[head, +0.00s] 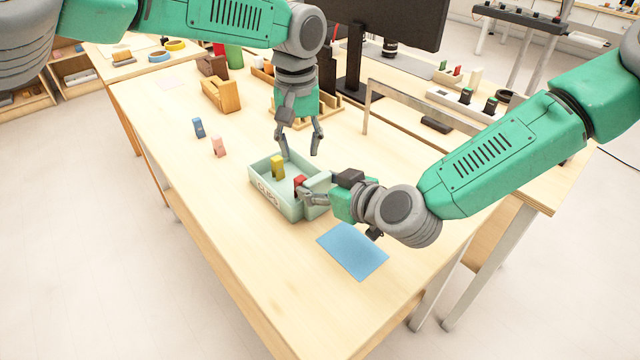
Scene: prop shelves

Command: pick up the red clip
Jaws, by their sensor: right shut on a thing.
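The red clip (299,181) is at the right side of the pale green tray (264,199), partly hidden by my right gripper. My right gripper (303,192) reaches in from the right over the tray's edge and is shut on the red clip. Whether the clip touches the tray floor cannot be told. A yellow clip (278,167) stands in the tray, left of the red one. My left gripper (301,153) points down above the tray's back edge, with its fingers apart and nothing between them.
A blue clip (199,127) and a pink clip (218,146) stand on the table, left of the tray. A blue sheet (353,250) lies in front of the tray. A monitor (385,22) and a wooden holder (221,95) stand behind. The table's front left is clear.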

